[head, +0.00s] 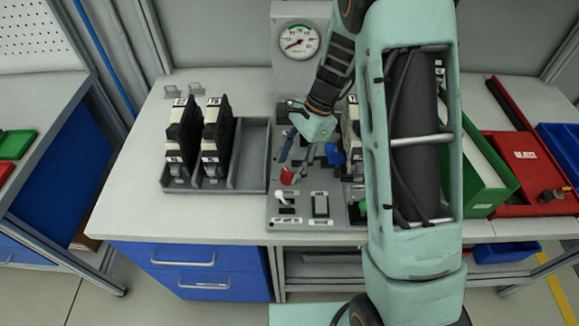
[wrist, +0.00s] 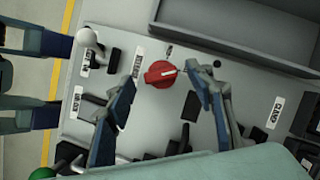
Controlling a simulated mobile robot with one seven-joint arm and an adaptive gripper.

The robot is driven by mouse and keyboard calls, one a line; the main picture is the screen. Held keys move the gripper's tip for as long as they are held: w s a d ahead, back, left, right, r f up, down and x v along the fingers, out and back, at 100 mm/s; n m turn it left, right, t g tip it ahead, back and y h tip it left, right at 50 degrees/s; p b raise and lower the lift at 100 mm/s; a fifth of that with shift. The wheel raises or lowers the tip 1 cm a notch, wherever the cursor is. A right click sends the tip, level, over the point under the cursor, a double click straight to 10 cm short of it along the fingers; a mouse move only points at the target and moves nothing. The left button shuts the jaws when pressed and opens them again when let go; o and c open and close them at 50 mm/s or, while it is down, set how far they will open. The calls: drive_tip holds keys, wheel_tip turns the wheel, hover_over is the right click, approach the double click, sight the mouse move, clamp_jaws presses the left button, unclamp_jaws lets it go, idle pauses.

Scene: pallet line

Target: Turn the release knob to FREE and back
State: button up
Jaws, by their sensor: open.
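The red release knob (wrist: 160,73) sits on the grey panel in the wrist view, with a white pointer line aimed toward the right finger. It also shows in the head view (head: 287,176) near the panel's left edge. My gripper (wrist: 162,80) is open, with one fingertip on each side of the knob. Whether either fingertip touches it, I cannot tell. In the head view my gripper (head: 294,163) reaches down just above the knob. Small labels stand around the knob, too blurred to read surely.
A white-knobbed lever (wrist: 88,38) and a green button (wrist: 42,173) are close by on the panel. A gauge (head: 299,41) stands behind. A grey tray (head: 255,150) with two black units (head: 215,140) is to the left. A green bin (head: 492,195) and red tray (head: 525,155) are right.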

drive_tip(key=shift+x, duration=0.75)
drive_tip(key=c, duration=1.2)
drive_tip(key=shift+o, duration=0.2)
drive_tip(key=shift+w+n, duration=0.1)
drive_tip(key=shift+n, duration=0.2)
drive_tip(key=n, duration=0.2)
drive_tip(key=n+g+h, duration=0.1)
drive_tip(key=n, duration=0.2)
drive_tip(key=shift+w+a+g+h, duration=0.1)
drive_tip(key=shift+a+g+h, duration=0.05)
drive_tip(key=shift+g+h, duration=0.15)
drive_tip(key=n+h, duration=0.1)
drive_tip(key=n, duration=0.2)
drive_tip(key=n+h, duration=0.1)
drive_tip(key=n, duration=0.2)
drive_tip(key=shift+a+g, duration=0.1)
drive_tip(key=shift+g, duration=0.2)
drive_tip(key=shift+n, duration=0.3)
